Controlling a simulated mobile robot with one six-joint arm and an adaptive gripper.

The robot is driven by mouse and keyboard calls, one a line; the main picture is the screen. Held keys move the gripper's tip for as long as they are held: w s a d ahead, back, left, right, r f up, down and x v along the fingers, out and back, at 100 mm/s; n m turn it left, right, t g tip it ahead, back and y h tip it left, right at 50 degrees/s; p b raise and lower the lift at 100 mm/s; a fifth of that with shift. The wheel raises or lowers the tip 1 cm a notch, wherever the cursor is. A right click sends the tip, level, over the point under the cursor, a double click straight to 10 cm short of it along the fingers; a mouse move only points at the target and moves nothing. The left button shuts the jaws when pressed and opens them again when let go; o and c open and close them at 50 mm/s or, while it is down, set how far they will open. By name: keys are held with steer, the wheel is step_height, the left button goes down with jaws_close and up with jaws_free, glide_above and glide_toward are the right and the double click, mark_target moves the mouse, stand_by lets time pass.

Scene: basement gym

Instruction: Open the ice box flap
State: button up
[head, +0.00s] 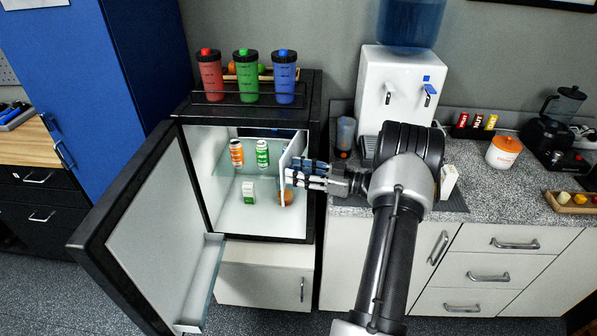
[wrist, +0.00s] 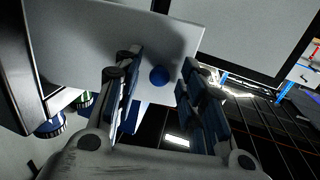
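The small fridge (head: 314,190) stands open in the head view. The ice box flap (head: 293,150) is a pale panel at the right of its interior, standing out at an angle from the upper right corner. In the wrist view the flap (wrist: 100,40) is a large pale panel with a round blue knob (wrist: 159,75). My gripper (head: 290,174) reaches in from the right, its fingertips against or very near the flap. In the wrist view my gripper (wrist: 162,77) is open, with a finger on each side of the knob and visible gaps. The knob is hidden in the head view.
The fridge door (head: 150,225) is swung wide to the left. Inside are an orange can (head: 237,152), a green can (head: 262,153), a carton (head: 249,204) and a partly hidden orange fruit (head: 286,197). Several shaker bottles stand on top. A counter (head: 465,190) adjoins at right.

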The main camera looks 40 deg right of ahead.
steer(key=v, duration=1.2)
steer(key=shift+w, duration=0.1)
